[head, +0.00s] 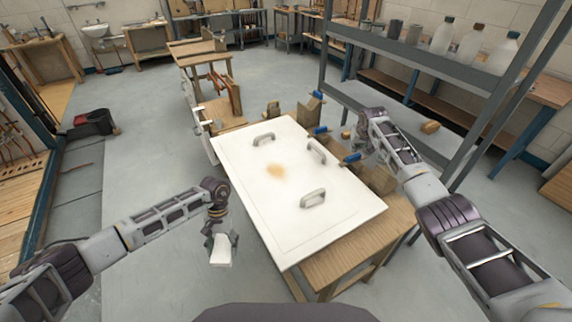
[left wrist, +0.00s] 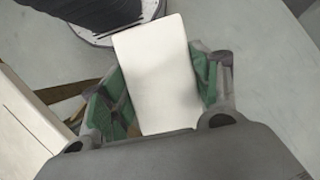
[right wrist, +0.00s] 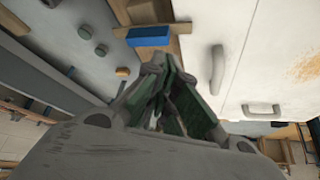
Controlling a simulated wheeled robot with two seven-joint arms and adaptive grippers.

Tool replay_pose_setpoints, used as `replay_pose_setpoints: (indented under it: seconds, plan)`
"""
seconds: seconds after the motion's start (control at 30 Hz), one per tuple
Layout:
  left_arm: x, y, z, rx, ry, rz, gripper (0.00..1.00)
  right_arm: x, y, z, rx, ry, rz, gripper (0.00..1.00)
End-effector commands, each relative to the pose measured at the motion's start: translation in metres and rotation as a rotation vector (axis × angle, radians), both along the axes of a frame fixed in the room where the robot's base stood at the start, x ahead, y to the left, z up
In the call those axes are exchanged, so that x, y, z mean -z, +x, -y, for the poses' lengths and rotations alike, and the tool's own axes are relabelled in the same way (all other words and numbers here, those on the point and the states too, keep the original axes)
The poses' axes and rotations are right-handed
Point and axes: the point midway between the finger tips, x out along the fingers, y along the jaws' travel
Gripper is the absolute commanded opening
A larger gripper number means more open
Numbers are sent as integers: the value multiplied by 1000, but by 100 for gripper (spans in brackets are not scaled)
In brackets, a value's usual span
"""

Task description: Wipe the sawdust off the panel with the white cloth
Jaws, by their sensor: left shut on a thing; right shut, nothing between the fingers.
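The white panel (head: 290,195) lies flat on a wooden workbench and has several grey handles. A tan patch of sawdust (head: 276,170) is near its middle; it also shows in the right wrist view (right wrist: 306,66). My left gripper (head: 219,246) is shut on the white cloth (head: 221,251), off the panel's left edge above the floor. In the left wrist view the cloth (left wrist: 158,75) stands as a flat white block between the fingers. My right gripper (head: 362,150) is shut and empty beyond the panel's right edge; its fingertips meet in the right wrist view (right wrist: 172,85).
Blue-handled clamps (head: 321,130) and wooden blocks stand along the panel's far right side. A grey shelf rack (head: 430,65) with bottles (head: 442,36) rises at the right, close to my right arm.

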Motion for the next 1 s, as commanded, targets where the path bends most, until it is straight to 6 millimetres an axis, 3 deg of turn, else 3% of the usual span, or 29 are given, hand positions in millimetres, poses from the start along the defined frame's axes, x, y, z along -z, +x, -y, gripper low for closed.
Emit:
replay_pose_setpoints:
  seconds: [0.2,0.67,1.0]
  plan:
    - [10,-4,0,2,0,0,43,0,0,-18,-17,12,0,0]
    - [11,-4,0,2,0,1,43,1,0,-19,-18,13,0,0]
    - [22,-4,0,2,0,1,43,12,0,-19,-18,12,0,0]
